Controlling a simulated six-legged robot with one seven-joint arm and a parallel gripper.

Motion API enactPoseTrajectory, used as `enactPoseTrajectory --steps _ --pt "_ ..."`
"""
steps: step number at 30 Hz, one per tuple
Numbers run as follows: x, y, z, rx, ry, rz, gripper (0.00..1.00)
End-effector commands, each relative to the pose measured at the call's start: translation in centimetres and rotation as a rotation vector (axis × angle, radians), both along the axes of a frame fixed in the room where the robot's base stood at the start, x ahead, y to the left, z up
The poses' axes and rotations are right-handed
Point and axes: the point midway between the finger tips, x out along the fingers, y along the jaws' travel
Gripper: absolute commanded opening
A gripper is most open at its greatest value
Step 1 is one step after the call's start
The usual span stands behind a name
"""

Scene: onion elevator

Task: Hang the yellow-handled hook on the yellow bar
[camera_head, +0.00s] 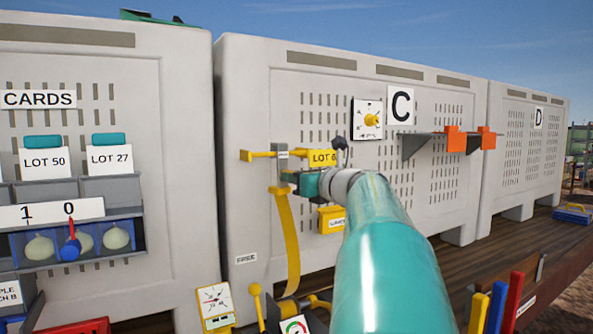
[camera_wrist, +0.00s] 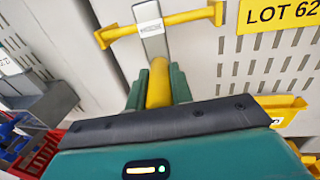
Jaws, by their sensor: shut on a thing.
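The yellow bar (camera_wrist: 190,17) is fixed on the pale bin wall and runs across the top of the wrist view. It also shows in the head view (camera_head: 258,155). The hook has a grey flat shank (camera_wrist: 152,36) with a small label and a yellow handle (camera_wrist: 158,92). My gripper (camera_wrist: 159,76) is shut on the yellow handle, its green fingers on either side. The grey shank crosses in front of the bar. Whether the hook's top bears on the bar is hidden. In the head view my gripper (camera_head: 292,186) is just below the bar, partly hidden by my arm.
A LOT 62 sign (camera_wrist: 278,13) is right of the bar. A yellow strip (camera_head: 288,240) hangs below my gripper. A small yellow bin (camera_head: 331,219), a round yellow knob (camera_head: 371,120) and a shelf with orange brackets (camera_head: 455,139) are to the right. Onion compartments (camera_head: 70,240) are at left.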

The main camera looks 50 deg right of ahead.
Motion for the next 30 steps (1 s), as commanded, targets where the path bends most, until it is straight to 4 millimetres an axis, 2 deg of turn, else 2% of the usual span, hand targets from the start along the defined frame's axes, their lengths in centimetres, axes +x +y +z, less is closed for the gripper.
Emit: enactPoseTrajectory --steps 13,14,17,26,30 --pt "0.0 0.0 -0.5 -0.001 -0.001 0.0 0.0" --pt "0.0 0.0 -0.5 -0.001 -0.001 0.0 0.28" --pt "0.0 0.0 -0.5 -0.001 -0.001 0.0 0.48" --pt "-0.1 0.0 -0.6 0.0 0.001 0.0 0.48" --pt "-1.1 0.2 -0.5 -0.001 0.001 -0.001 0.48"
